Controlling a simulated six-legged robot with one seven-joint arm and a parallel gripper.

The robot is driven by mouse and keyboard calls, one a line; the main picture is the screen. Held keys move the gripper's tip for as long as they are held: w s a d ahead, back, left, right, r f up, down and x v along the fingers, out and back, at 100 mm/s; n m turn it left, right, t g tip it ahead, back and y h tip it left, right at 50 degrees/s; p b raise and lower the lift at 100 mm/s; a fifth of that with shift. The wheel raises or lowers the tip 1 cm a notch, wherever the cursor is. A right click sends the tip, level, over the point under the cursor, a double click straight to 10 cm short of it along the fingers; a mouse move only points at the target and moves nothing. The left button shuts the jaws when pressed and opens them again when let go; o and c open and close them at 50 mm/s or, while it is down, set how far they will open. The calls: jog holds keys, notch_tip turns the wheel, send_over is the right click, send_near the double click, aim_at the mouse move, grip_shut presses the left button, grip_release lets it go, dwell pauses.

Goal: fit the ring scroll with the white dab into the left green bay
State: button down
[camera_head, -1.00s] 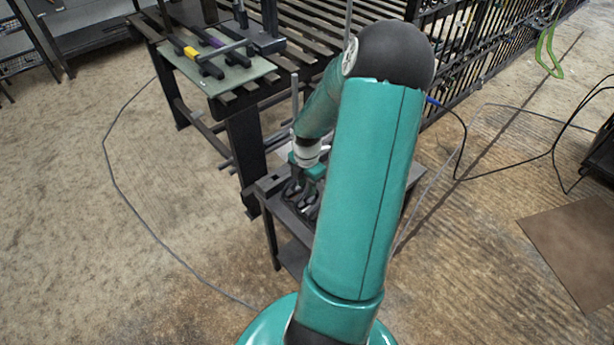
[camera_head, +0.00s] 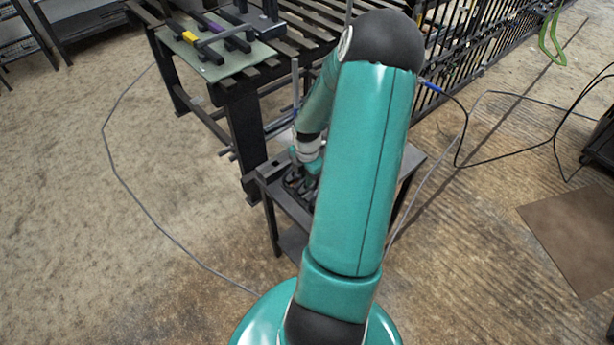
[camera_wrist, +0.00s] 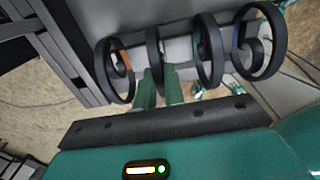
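In the wrist view several dark ring scrolls stand in a row. One, seen nearly edge-on (camera_wrist: 153,48), has its lower part between the green fingers of my gripper (camera_wrist: 160,85). A pale patch shows beside it, but I cannot tell whether it is the white dab. The leftmost scroll (camera_wrist: 105,70) has an orange dab, and the rightmost (camera_wrist: 270,70) shows blue. The fingers are close together; whether they grip the scroll is unclear. In the head view my gripper (camera_head: 305,175) is low over the small dark stand, partly hidden by my arm. No green bay can be made out.
A slatted dark bench (camera_head: 300,45) stands behind the small stand (camera_head: 270,185). On it lies a pale green plate (camera_head: 222,72) with dark bars marked yellow and purple. A dark gate (camera_head: 480,45) runs along the back right. Cables lie on the floor.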

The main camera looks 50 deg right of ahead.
jog(key=shift+r, duration=0.4)
jog(key=shift+r, duration=0.35)
jog(key=shift+r, duration=0.35)
jog(key=shift+r, duration=0.35)
jog(key=shift+r, duration=0.1)
notch_tip(320, 180, up, 9)
dwell(0.9)
